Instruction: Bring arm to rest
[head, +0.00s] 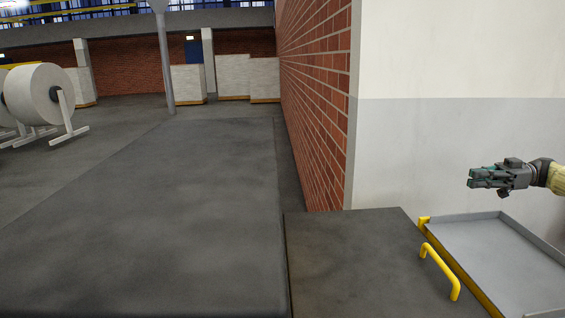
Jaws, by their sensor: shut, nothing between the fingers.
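My gripper (483,178) shows at the right of the head view, at the end of my arm, which comes in from the right edge. Its dark fingers point left and are shut with nothing between them. It hangs in the air in front of the pale wall, above the grey tray's far side in the picture. It touches nothing that I can see. Most of my arm is outside the view.
A grey tray (505,262) with yellow edging and a yellow handle (443,270) lies at lower right. A brick wall (318,90) meets the pale wall (455,75). Large paper rolls (45,92) stand at far left.

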